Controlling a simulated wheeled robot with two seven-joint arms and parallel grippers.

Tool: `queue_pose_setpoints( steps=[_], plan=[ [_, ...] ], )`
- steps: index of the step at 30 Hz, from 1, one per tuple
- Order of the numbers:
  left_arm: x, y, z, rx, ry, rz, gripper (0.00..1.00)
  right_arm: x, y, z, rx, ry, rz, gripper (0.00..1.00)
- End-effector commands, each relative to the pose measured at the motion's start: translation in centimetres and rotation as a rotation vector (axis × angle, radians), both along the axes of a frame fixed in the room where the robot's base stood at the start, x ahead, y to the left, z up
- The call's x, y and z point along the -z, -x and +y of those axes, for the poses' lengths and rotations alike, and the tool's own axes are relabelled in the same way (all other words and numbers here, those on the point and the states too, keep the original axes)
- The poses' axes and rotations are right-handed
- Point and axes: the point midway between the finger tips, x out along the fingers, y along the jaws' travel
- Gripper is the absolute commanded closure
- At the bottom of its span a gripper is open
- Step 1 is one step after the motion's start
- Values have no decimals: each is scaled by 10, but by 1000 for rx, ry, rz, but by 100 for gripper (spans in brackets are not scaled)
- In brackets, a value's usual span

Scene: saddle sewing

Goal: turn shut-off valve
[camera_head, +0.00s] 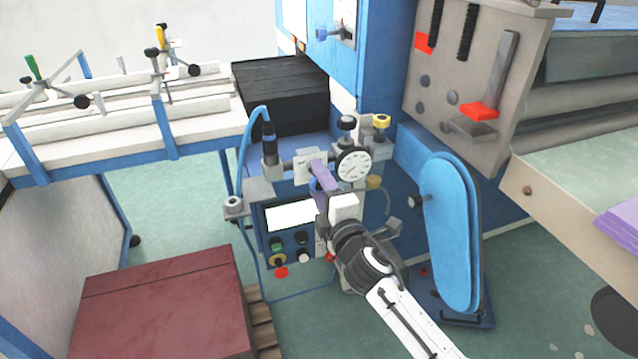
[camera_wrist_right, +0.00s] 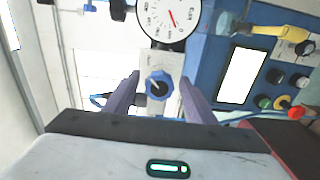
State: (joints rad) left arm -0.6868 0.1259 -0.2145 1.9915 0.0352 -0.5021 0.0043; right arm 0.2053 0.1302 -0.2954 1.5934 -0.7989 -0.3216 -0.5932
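My right gripper (camera_head: 320,174) reaches up from the bottom of the head view to the machine's pipe assembly, just left of the round white gauge (camera_head: 353,167). In the right wrist view, its two purple fingers (camera_wrist_right: 160,82) are apart. I see no clear contact with the knob. A yellow lever-like handle (camera_wrist_right: 272,31) is at the upper right of that view. The frames do not settle which is the shut-off valve. My left gripper is out of view.
The control box (camera_head: 290,215) with a screen and buttons is left of my right gripper. A blue hose (camera_head: 243,150) loops beside it. A blue oval guard (camera_head: 452,230) stands to the right. A dark red block (camera_head: 165,305) sits on a pallet at lower left.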

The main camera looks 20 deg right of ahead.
Motion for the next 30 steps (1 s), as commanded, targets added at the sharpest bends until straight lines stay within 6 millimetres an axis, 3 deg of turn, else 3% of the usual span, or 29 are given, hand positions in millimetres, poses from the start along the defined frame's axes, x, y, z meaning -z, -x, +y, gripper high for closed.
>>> queue_pose_setpoints(
  steps=[8,21,30],
  plan=[
    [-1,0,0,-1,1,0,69,0,13,-1,0,2,0,49],
    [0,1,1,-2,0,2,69,1,91,-3,0,0,2,49],
    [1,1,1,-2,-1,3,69,-1,103,-4,0,1,-1,49]
  ],
)
